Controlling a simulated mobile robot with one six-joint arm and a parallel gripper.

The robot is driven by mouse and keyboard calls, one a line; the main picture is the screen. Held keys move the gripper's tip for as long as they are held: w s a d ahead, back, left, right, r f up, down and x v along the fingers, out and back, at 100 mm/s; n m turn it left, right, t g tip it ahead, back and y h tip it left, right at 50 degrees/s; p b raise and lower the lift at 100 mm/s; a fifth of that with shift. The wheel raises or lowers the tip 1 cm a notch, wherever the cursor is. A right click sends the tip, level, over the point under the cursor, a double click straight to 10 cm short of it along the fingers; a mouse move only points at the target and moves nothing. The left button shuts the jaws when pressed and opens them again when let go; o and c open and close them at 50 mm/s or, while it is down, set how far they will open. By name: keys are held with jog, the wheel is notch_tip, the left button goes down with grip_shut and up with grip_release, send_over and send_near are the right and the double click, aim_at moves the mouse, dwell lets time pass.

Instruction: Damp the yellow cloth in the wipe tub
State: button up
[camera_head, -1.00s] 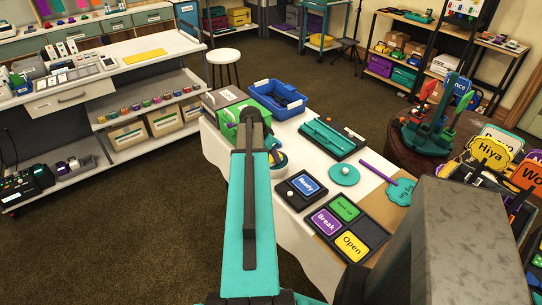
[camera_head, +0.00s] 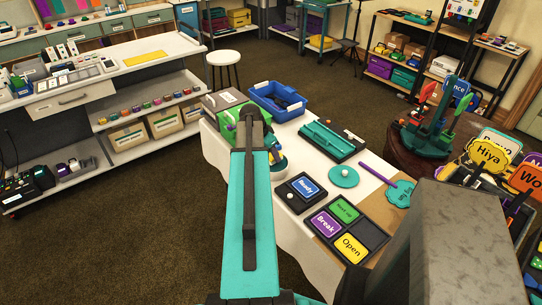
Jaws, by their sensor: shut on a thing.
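My teal arm rises in the middle of the view, and its dark joint stands in front of the far left end of the white table (camera_head: 218,143). My gripper's jaws do not show; they seem hidden behind the arm.
A blue bin (camera_head: 265,93) and a green item (camera_head: 226,119) are at the table's far end. A teal tray (camera_head: 326,141), a teal disc (camera_head: 343,176) and word cards (camera_head: 345,210) lie on the table. A white stool (camera_head: 223,58) stands behind. Floor at left is open.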

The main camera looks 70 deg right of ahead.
jog(key=shift+r+p, duration=1.05)
jog(key=shift+r, duration=1.4)
jog(key=shift+w+a+r, duration=0.1)
jog(key=shift+w+a, duration=0.1)
jog(key=shift+w, duration=0.3)
jog(key=w+a+r+n+t+b, duration=0.15)
jog(key=w+a+r+n, duration=0.35)
jog(key=w+a, duration=0.95)
jog(key=w+a+r+n+t+b, duration=0.1)
jog(key=w+a+r+n+t, duration=0.2)
jog(key=w+a+n, duration=0.8)
jog(key=w+a+r+n+y, duration=0.1)
jog(key=w+a, duration=0.4)
jog(key=a, duration=0.8)
jog(key=w+a+r+n+t+y, duration=0.1)
jog(key=w+a+r+n, duration=0.3)
jog(key=a, duration=1)
jog(key=w+a+r+n+t+y+b, duration=0.1)
jog(key=w+a+r+n, duration=0.2)
jog(key=w+a, duration=0.5)
jog(key=a, duration=0.6)
jog(key=shift+r+y, duration=0.2)
jog(key=shift+y, duration=0.2)
